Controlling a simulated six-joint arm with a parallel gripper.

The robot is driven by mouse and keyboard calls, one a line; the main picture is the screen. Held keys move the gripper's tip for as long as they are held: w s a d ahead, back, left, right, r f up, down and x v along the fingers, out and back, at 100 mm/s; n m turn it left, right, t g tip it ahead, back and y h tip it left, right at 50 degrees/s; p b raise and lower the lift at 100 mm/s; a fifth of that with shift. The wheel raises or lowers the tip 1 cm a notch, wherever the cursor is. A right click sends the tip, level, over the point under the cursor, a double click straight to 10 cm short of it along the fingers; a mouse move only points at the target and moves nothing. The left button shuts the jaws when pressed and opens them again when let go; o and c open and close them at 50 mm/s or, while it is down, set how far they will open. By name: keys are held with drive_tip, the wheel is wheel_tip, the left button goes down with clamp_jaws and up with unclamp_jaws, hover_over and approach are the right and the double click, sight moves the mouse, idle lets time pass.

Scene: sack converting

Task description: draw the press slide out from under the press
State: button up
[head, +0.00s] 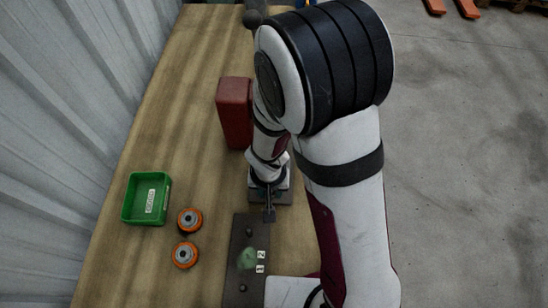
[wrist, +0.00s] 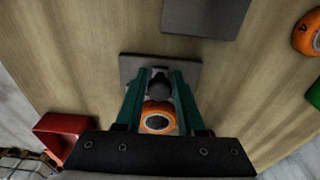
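A grey plate (wrist: 188,76) lies below my gripper in the wrist view and carries a dark round knob (wrist: 159,87). I take this plate for the press slide, though no label shows. The plate also shows in the head view (head: 284,195), just below my wrist. My gripper (wrist: 160,76) has its two green fingers on either side of the knob. A gap shows between them, but I cannot tell whether they touch the knob. An orange wheel (wrist: 158,121) shows between the fingers, nearer the palm. My arm hides much of this area in the head view.
A dark plate (head: 236,275) with white number tags lies near the grey plate. Two orange wheels (head: 189,220) (head: 185,255) and a green bin (head: 132,208) stand to its left. A red block (head: 234,112) stands farther back. The wooden table (head: 165,140) is clear at back left.

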drive_tip(key=shift+o, duration=1)
drive_tip(key=shift+s+r, duration=0.15)
drive_tip(key=shift+r, duration=1.35)
drive_tip(key=shift+s+r, duration=0.1)
drive_tip(key=shift+r, duration=1.4)
drive_tip(key=s+d+r+m+g+y, duration=0.1)
drive_tip(key=s+d+r+m, duration=0.4)
drive_tip(key=s+d+r, duration=0.4)
drive_tip(key=s+r, duration=0.3)
drive_tip(key=r, duration=0.2)
drive_tip(key=shift+s+d+r+m+y, duration=0.15)
drive_tip(key=shift+d+m+y, duration=0.15)
drive_tip(key=shift+y, duration=0.1)
